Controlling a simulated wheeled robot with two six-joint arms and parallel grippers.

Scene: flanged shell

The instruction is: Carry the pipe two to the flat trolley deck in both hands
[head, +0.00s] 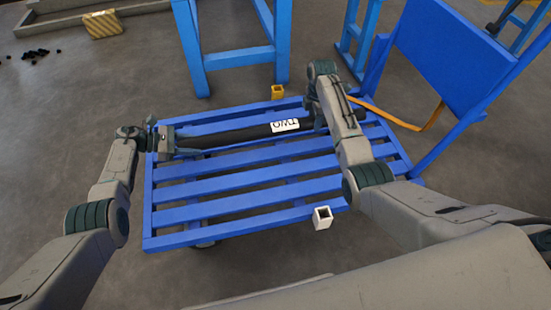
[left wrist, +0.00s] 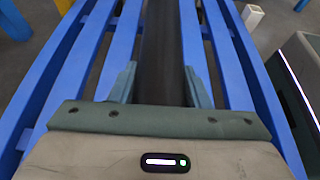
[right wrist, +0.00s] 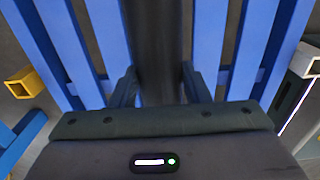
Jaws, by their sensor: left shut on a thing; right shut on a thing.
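The pipe two (head: 237,136) is a long dark pipe with a white label reading "TWO". It lies lengthwise over the blue slatted deck of the flat trolley (head: 245,184); I cannot tell whether it touches the slats. My left gripper (head: 155,140) is shut on its left end part. My right gripper (head: 318,112) is shut near its right end, which my arm partly hides. In the left wrist view the pipe (left wrist: 161,50) runs between the fingers (left wrist: 160,88). In the right wrist view the pipe (right wrist: 158,45) also passes between the fingers (right wrist: 160,88).
A blue upright panel (head: 448,50) stands at the trolley's right end. A blue frame table (head: 240,55) stands behind. A yellow striped block (head: 102,24) lies far left.

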